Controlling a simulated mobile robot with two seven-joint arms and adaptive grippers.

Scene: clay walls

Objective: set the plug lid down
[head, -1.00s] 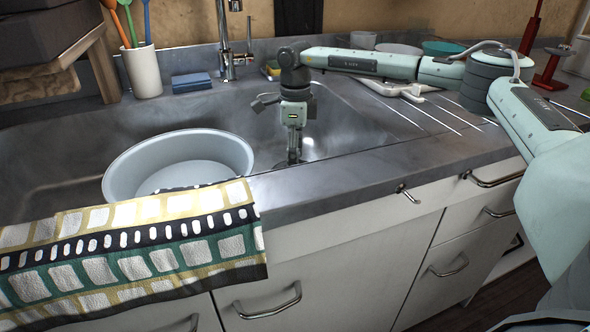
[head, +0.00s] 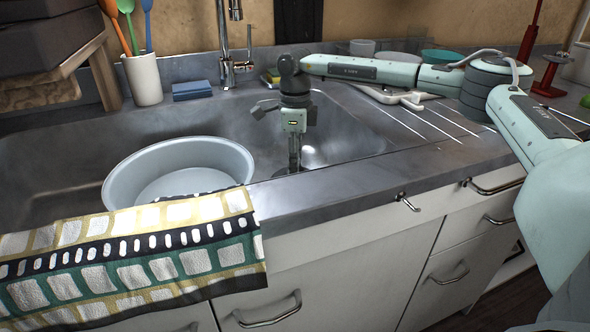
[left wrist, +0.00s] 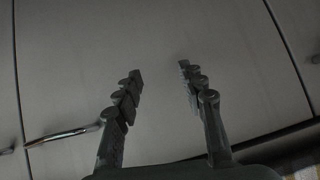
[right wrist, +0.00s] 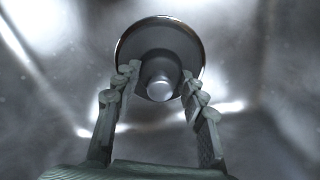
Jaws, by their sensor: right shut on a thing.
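The plug lid (right wrist: 135,42) is a round, dark metallic disc with a light round knob at its middle, seen in the right wrist view. My right gripper (right wrist: 159,82) is shut on it, with one finger on each side of the knob. In the head view my right gripper (head: 295,164) points down inside the right part of the sink, and the lid can hardly be made out below it. I cannot tell whether the lid touches the sink floor. My left gripper (left wrist: 162,72) is open and empty in front of pale cabinet doors.
A pale basin (head: 128,190) stands in the sink to the left of my right gripper. A patterned towel (head: 130,250) hangs over the front edge. The tap (head: 226,45) rises behind the sink. The grooved drainboard (head: 420,135) lies to the right, with dishes at its back.

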